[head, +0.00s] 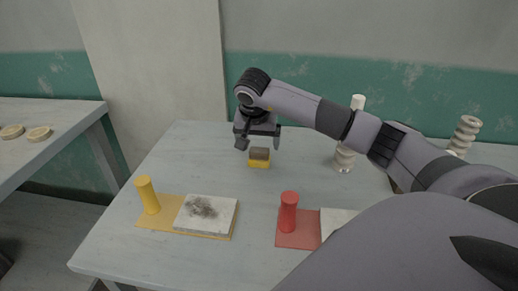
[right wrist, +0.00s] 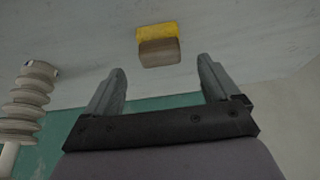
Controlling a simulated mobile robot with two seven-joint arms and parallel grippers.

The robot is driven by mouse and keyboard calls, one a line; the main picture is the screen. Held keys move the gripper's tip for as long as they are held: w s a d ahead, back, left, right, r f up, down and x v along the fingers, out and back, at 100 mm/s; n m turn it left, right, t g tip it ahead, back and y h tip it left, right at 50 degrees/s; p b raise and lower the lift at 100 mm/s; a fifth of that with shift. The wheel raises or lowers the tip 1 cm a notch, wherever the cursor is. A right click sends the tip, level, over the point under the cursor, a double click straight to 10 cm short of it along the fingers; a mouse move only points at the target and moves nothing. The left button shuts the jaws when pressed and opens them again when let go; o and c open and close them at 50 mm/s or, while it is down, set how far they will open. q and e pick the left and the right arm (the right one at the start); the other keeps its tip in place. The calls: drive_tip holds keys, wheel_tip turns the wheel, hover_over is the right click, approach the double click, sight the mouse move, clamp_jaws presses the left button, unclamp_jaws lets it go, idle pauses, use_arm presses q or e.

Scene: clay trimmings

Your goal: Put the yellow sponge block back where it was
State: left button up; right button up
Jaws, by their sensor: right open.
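The yellow sponge block (head: 259,158) stands on the table toward its back, with a brown-grey upper part over a yellow lower part. My right gripper (head: 258,147) is above and just behind it in the head view, jaws open and empty. In the right wrist view the sponge block (right wrist: 158,46) lies beyond the fingertips of the right gripper (right wrist: 162,78), roughly centred between them and apart from both. A yellow mat (head: 160,217) at the front left bears a yellow cylinder (head: 148,195) and a pale slab with dark crumbs (head: 207,213). My left gripper is not in view.
A red mat (head: 296,238) with a red cylinder (head: 289,212) and a pale slab (head: 335,222) lies front right, partly behind my arm. A side table (head: 50,118) holds round discs. The table's middle is clear.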

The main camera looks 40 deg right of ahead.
drive_tip(key=v, duration=0.6)
drive_tip(key=shift+r, duration=0.15)
drive_tip(key=shift+a, duration=0.1)
